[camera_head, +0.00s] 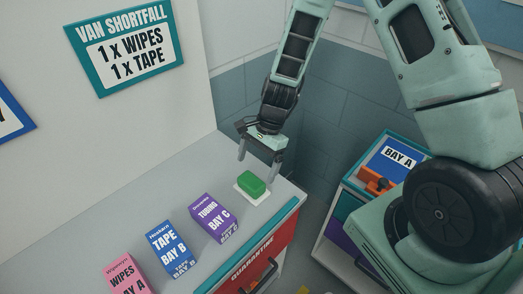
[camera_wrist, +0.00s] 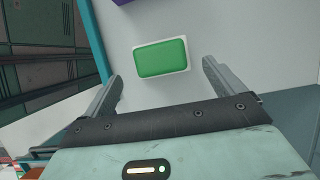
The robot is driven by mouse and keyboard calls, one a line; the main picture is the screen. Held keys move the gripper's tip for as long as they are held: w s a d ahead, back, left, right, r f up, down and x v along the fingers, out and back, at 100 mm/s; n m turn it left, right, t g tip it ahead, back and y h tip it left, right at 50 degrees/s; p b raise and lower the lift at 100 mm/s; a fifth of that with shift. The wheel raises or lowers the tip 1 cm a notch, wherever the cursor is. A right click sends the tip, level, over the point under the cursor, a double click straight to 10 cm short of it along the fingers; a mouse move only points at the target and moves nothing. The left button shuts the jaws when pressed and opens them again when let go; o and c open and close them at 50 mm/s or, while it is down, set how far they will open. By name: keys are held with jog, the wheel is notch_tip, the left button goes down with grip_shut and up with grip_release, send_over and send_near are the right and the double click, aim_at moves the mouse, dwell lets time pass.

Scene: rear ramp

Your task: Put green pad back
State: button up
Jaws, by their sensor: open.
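The green pad (camera_head: 251,180) lies on a slightly larger white base (camera_head: 240,193) on the grey counter top, near its right end. In the wrist view the green pad (camera_wrist: 161,57) is a rounded rectangle on its white base (camera_wrist: 189,49), just ahead of the fingers. My gripper (camera_head: 259,170) is open and empty, pointing down above and close to the pad. In the wrist view my gripper (camera_wrist: 160,80) has its two fingers spread wide, one to each side of the pad's near edge. Neither finger appears to touch the pad.
A purple tubing box (camera_head: 213,217), a blue tape box (camera_head: 170,248) and a pink wipes box (camera_head: 124,276) stand in a row left of the pad. A red quarantine drawer (camera_head: 262,262) is in the counter front. A Bay A unit (camera_head: 396,160) stands at right.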

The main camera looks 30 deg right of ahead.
jog(key=s+a+r+n+h+b, duration=0.1)
jog(key=s+a+r+n, duration=0.3)
jog(key=r, duration=0.3)
jog(key=s+a+r+n, duration=0.3)
jog(key=s+r+n, duration=0.1)
jog(key=r+n, duration=0.25)
jog(key=s+a+r+n+h, duration=0.1)
jog(key=s+r+n, duration=0.2)
jog(key=s+n, duration=0.3)
jog(key=s+r+n+t+h, duration=0.1)
jog(key=s+r+n, duration=0.2)
jog(key=s+n, duration=0.2)
jog(key=shift+s+a+n+h, duration=0.3)
jog(key=shift+s+a+n, duration=0.05)
jog(key=shift+s, duration=0.6)
notch_tip(320, 180, down, 6)
jog(key=b, duration=0.6)
jog(key=shift+f+b, duration=0.25)
jog(key=shift+b, duration=0.05)
